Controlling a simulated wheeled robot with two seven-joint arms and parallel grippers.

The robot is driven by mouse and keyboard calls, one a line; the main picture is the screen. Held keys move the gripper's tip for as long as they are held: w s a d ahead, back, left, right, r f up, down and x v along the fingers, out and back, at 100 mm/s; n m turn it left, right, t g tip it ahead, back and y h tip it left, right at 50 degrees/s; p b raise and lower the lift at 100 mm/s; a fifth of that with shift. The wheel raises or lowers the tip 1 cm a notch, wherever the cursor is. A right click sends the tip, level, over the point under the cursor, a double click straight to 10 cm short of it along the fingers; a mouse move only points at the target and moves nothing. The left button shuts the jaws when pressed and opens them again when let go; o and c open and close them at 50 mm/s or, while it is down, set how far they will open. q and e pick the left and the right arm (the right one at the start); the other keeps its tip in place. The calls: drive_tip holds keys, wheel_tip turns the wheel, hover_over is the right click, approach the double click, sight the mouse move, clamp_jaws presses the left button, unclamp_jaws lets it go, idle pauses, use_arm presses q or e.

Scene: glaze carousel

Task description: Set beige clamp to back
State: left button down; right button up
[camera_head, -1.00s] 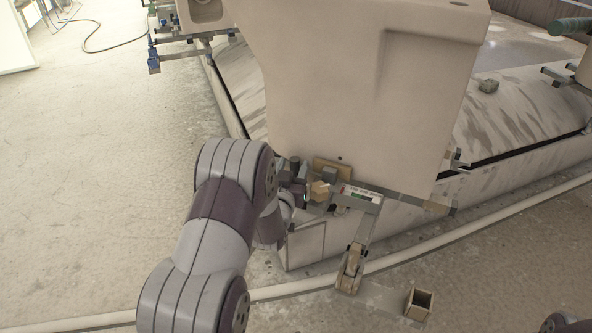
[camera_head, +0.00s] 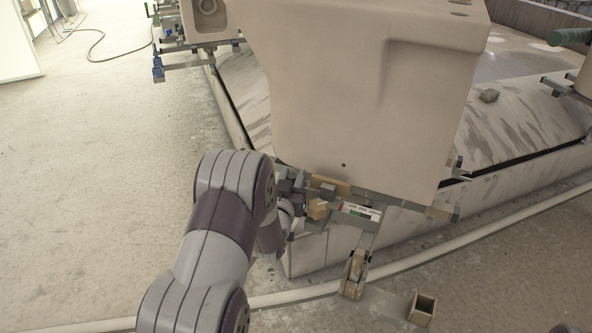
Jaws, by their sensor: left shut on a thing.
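The beige clamp (camera_head: 319,207) is a small tan block at the lower left corner of the large beige ceramic piece (camera_head: 350,110). My left gripper (camera_head: 306,207) comes in from the left and is shut on the clamp; its fingers are small and partly hidden by my wrist. A tan pad (camera_head: 330,184) sits just behind the clamp, against the frame under the ceramic piece. A bracket with a white and green label (camera_head: 357,213) lies right of the clamp. My right gripper is not in view.
A hinged arm with a tan end (camera_head: 353,272) hangs from the bracket toward the floor. An open square tube (camera_head: 421,308) stands at the lower right. A pale pipe (camera_head: 450,243) runs along the floor. Open floor (camera_head: 100,180) lies at left.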

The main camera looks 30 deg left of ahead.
use_arm(q)
drive_tip(key=shift+s+r, duration=0.15)
drive_tip(key=shift+s, duration=0.65)
drive_tip(key=c, duration=0.9)
unclamp_jaws()
